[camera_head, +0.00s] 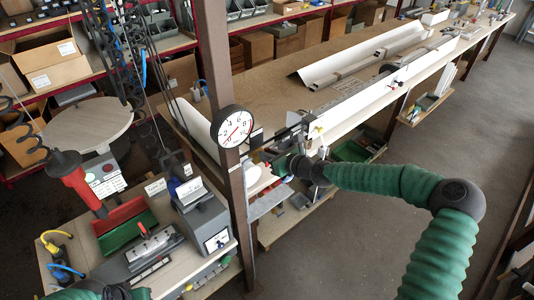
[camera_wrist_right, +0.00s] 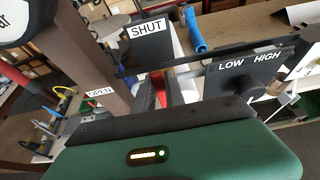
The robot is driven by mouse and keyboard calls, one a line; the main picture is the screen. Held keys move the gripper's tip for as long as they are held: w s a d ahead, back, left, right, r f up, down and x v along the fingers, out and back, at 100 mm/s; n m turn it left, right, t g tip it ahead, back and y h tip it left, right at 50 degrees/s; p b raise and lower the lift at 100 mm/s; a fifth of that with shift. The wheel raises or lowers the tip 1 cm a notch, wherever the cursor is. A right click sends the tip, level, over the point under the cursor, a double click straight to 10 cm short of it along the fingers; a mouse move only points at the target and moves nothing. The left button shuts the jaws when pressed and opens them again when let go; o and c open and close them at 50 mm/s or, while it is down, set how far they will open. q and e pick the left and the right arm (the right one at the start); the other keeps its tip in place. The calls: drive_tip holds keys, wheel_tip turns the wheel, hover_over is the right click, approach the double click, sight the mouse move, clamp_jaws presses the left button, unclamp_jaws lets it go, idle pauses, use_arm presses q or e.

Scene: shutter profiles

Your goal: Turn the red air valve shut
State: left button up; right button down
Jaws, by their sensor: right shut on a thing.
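My right gripper (camera_head: 270,160) reaches in from the right to the brown post, below the round gauge. In the right wrist view its dark jaws (camera_wrist_right: 174,88) are shut around the red air valve (camera_wrist_right: 159,88), of which only a small red part shows. A SHUT sign (camera_wrist_right: 147,30) stands above the valve and an OPEN sign (camera_wrist_right: 100,92) is to its left. The valve handle's exact angle is hidden by the gripper. Of my left arm only a green and dark part shows at the bottom left of the head view; its jaws are out of view.
The gauge (camera_head: 232,126) is on the brown post (camera_head: 217,60). A LOW/HIGH plate (camera_wrist_right: 250,68) is close to the right of the jaws. A long workbench (camera_head: 275,75) with white profiles runs to the back right. A side table with a red and green tray is at left.

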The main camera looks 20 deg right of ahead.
drive_tip(key=shift+w+d+r, duration=0.15)
drive_tip(key=shift+w+r, duration=0.05)
drive_tip(key=shift+r, duration=0.25)
drive_tip(key=c, duration=1.5)
unclamp_jaws()
drive_tip(key=shift+o, duration=0.5)
drive_tip(key=shift+f, duration=0.3)
drive_tip(key=b+v, duration=0.4)
drive_tip(key=v, duration=1.2)
drive_tip(key=shift+s+d, duration=0.15)
drive_tip(key=shift+s, duration=0.2)
